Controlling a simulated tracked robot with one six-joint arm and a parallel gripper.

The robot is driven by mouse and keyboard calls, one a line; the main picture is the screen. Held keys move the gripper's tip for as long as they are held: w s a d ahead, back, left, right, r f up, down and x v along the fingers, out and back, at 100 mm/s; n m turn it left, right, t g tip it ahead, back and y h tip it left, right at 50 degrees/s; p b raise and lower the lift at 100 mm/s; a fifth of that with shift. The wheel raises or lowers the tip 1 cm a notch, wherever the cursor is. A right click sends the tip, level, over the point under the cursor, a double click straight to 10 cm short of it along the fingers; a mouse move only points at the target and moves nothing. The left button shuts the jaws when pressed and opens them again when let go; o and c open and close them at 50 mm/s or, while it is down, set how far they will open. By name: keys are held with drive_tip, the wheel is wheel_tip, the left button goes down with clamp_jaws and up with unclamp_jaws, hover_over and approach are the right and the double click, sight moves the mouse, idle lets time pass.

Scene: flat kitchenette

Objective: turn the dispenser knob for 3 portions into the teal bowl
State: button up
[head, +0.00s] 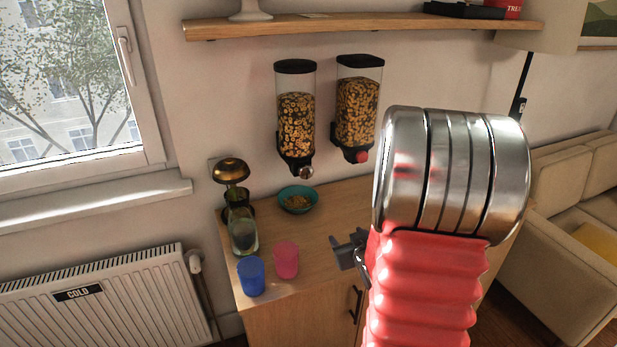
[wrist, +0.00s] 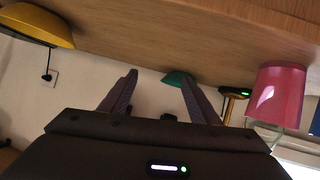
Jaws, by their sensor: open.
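Two clear cereal dispensers hang on the wall in the head view. The left dispenser (head: 296,115) has a pale metallic knob (head: 306,172); the right dispenser (head: 357,105) has a red knob (head: 362,156). The teal bowl (head: 283,203) stands on the counter below the left dispenser, with some cereal-like food in it. It also shows in the wrist view (wrist: 176,77), partly behind a finger. My gripper (head: 345,250) is open and empty over the counter, right of the pink cup and below the dispensers, apart from both knobs. Its two fingers are spread in the wrist view (wrist: 158,76).
A pink cup (head: 286,260) and a blue cup (head: 251,276) stand at the counter's front left. A glass vessel (head: 243,236) and a bronze-domed device (head: 231,170) stand behind them. A yellow bowl-like thing (wrist: 38,26) shows in the wrist view. A shelf (head: 370,25) runs above.

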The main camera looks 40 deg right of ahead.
drive_tip(key=w+a+r+n+t, duration=0.1)
drive_tip(key=w+r+t, duration=0.1)
drive_tip(key=r, duration=0.3)
drive_tip(key=w+a+r+n+t+y, duration=0.1)
drive_tip(key=w+a+r+t, duration=0.1)
drive_tip(key=r+t, duration=0.2)
wheel_tip(320, 180, up, 2)
drive_tip(key=shift+w+a+r, duration=0.1)
drive_tip(key=shift+w+a, duration=0.1)
drive_tip(key=shift+a, duration=0.1)
